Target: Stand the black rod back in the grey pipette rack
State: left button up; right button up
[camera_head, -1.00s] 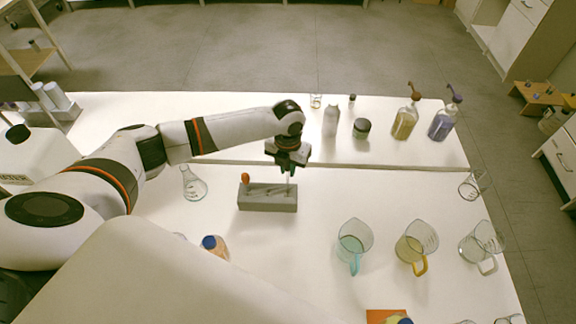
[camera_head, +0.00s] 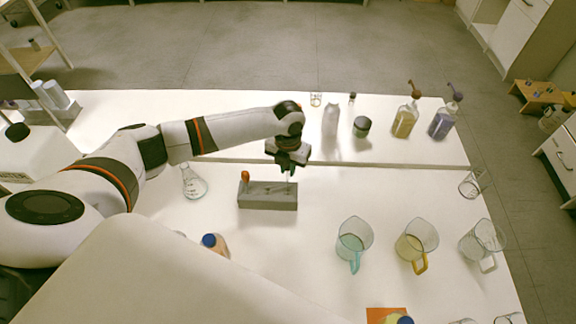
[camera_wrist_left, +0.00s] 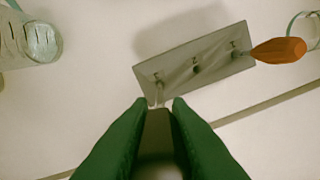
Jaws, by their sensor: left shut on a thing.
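The grey pipette rack (camera_head: 267,203) stands on the white table, with an orange-handled tool (camera_head: 245,176) upright at its left end. In the left wrist view the rack (camera_wrist_left: 216,76) has holes in its top, and the orange tool (camera_wrist_left: 278,50) stands at its right end. My left gripper (camera_head: 289,168) is over the rack's right end, shut on the black rod (camera_wrist_left: 158,124), which looks dark grey and blurred between the fingertips. A thin pale stem runs down from it to the rack's end hole. I cannot tell how deep the stem sits. My right gripper is out of view.
A flask (camera_head: 194,184) stands left of the rack, and a blue-capped bottle (camera_head: 214,244) stands in front. A teal-handled beaker (camera_head: 354,240) and a yellow-handled beaker (camera_head: 416,243) stand right. Bottles line the back table.

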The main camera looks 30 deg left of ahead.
pick_arm(q)
jog(key=shift+f, duration=0.25)
jog(key=shift+f+b, duration=0.9)
jog(key=shift+f, duration=0.6)
jog(key=shift+f+b, duration=0.75)
jog(key=shift+f, duration=0.1)
jog(key=o, duration=0.9)
